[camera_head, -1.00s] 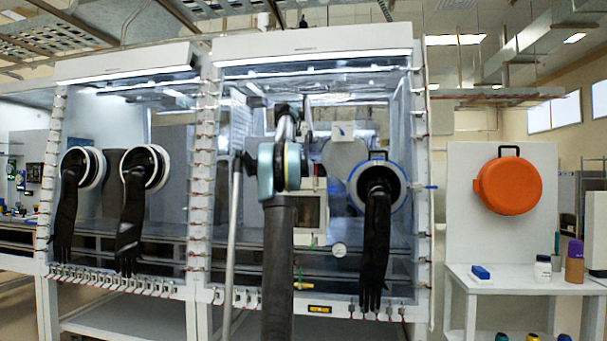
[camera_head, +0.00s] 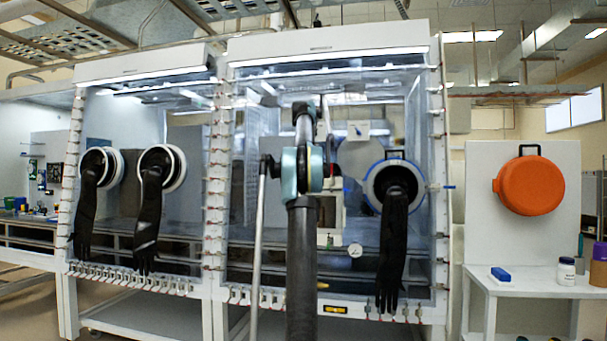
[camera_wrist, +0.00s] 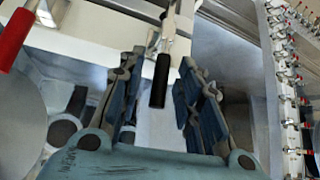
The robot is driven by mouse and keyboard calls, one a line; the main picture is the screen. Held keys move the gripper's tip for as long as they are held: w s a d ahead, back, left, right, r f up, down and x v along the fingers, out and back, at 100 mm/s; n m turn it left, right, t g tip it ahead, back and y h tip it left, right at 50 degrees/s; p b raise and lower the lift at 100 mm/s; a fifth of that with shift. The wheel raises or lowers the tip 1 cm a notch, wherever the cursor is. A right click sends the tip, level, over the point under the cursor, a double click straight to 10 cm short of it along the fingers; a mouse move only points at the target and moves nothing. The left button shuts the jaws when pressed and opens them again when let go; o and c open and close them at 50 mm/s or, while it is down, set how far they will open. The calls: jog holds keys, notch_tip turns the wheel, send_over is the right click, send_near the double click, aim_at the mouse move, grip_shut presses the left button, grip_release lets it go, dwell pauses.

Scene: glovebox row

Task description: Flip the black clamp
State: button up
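The black clamp shows in the wrist view as a black handle (camera_wrist: 161,80) on a metal bracket at the pale frame's edge. The handle points down in the picture, between the two fingers of my gripper (camera_wrist: 159,65). My gripper is open, with one blue-grey finger on each side of the handle and a visible gap on both sides. I cannot tell how deep the handle lies between them. In the head view my raised arm stands before the right glovebox (camera_head: 335,48), and the black clamp cannot be made out there.
A red clamp handle (camera_wrist: 14,38) is at the wrist view's left. A row of red-tipped clamps (camera_wrist: 287,90) runs along its right. In the head view, a black glove (camera_head: 393,245) hangs right of my arm. A white table (camera_head: 525,285) stands at the far right.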

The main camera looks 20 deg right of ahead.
jog(key=v, duration=1.1)
jog(key=shift+s+r, duration=0.2)
jog(key=shift+r, duration=0.1)
jog(key=shift+a, duration=0.1)
jog(key=shift+a, duration=0.1)
dwell(0.6)
